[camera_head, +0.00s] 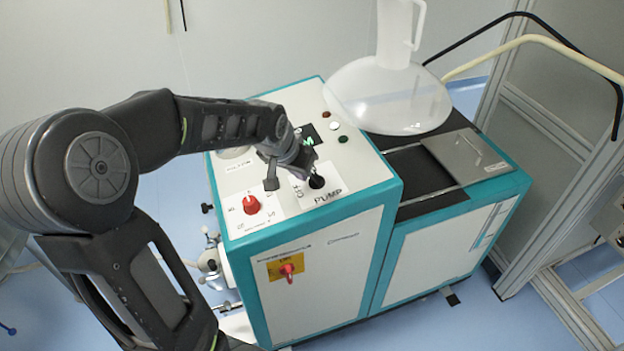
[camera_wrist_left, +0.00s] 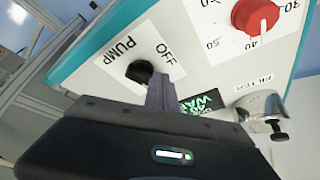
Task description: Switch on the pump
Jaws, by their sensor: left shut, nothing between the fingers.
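The pump switch is a black knob (camera_head: 316,181) on a white label reading PUMP, on the sloped top panel of a white and teal machine (camera_head: 330,260). In the left wrist view the black knob (camera_wrist_left: 140,72) sits between the words PUMP and OFF. My left gripper (camera_head: 308,165) is shut and empty, close over the knob. In the left wrist view its closed fingers (camera_wrist_left: 161,95) are right beside the knob on the OFF side; I cannot tell whether they touch it. My right gripper is not in view.
A red dial (camera_head: 251,204) with a number scale is left of the pump label. A red switch on a yellow plate (camera_head: 286,267) is on the front. Small buttons and a display lie behind the gripper. A large translucent vessel (camera_head: 390,95) stands at the back right.

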